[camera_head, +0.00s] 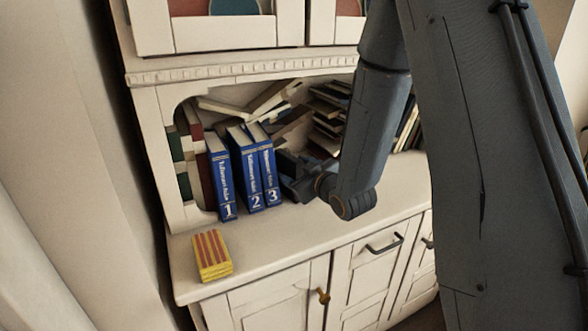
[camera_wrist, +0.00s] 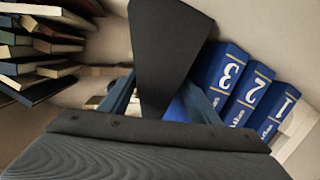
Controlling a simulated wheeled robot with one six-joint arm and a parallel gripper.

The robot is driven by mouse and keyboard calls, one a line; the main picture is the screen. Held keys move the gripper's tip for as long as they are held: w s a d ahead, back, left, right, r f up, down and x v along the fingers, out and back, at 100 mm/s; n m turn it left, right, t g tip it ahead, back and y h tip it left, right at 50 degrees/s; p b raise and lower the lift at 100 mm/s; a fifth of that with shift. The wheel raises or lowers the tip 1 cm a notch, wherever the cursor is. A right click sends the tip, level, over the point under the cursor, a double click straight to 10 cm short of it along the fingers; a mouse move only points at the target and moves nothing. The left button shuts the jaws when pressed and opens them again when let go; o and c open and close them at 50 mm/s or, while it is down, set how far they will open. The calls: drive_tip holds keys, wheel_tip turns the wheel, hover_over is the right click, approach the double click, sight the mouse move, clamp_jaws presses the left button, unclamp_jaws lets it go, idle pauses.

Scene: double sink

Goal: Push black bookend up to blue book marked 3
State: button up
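The blue book marked 3 (camera_head: 269,172) stands upright in the cabinet niche, at the right end of a row with blue books 2 (camera_head: 248,172) and 1 (camera_head: 221,178). Book 3 also shows in the wrist view (camera_wrist: 222,70). A black tapered piece, seemingly the bookend (camera_wrist: 168,45), fills the middle of the wrist view, beside book 3; whether they touch is unclear. My gripper (camera_head: 296,178) is low at the niche, just right of book 3. In the wrist view its blue-grey fingers lie either side of the black piece, which hides their tips, so their closure is unclear.
Stacked and leaning books (camera_head: 328,120) fill the niche behind and to the right. A yellow-and-red striped block (camera_head: 212,255) lies on the white counter (camera_head: 290,240) at front left. The counter in front of the blue books is clear.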

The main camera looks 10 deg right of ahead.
idle(0.3)
drive_tip(key=shift+s, duration=0.15)
drive_tip(key=v, duration=0.7)
drive_tip(key=shift+s+d+b, duration=0.15)
drive_tip(key=shift+s+b, duration=0.1)
drive_tip(key=shift+b, duration=0.05)
drive_tip(key=s+d+f+m+g+h, duration=0.1)
drive_tip(key=g, duration=0.1)
drive_tip(key=s+d+f+m+g+h+p, duration=0.1)
drive_tip(key=s+d+f+g+h, duration=0.1)
drive_tip(key=shift+d+f, duration=0.1)
drive_tip(key=shift+f, duration=0.15)
drive_tip(key=s+g, duration=0.1)
drive_tip(key=s, duration=0.1)
drive_tip(key=s+d+f+m+g+h, duration=0.1)
drive_tip(key=s, duration=0.1)
drive_tip(key=s+d+m+g+p, duration=0.1)
drive_tip(key=s, duration=0.1)
drive_tip(key=shift+f+g+h, duration=0.4)
drive_tip(key=s+m+g, duration=0.1)
drive_tip(key=s+g, duration=0.1)
drive_tip(key=s, duration=0.3)
drive_tip(key=s+a+r+m+g, duration=0.1)
drive_tip(key=s+g, duration=0.1)
drive_tip(key=s, duration=0.4)
drive_tip(key=s+a+r+m+g+p, duration=0.1)
drive_tip(key=s+g, duration=0.2)
drive_tip(key=s, duration=0.2)
drive_tip(key=shift+s+r+m, duration=0.2)
drive_tip(key=shift+m, duration=0.1)
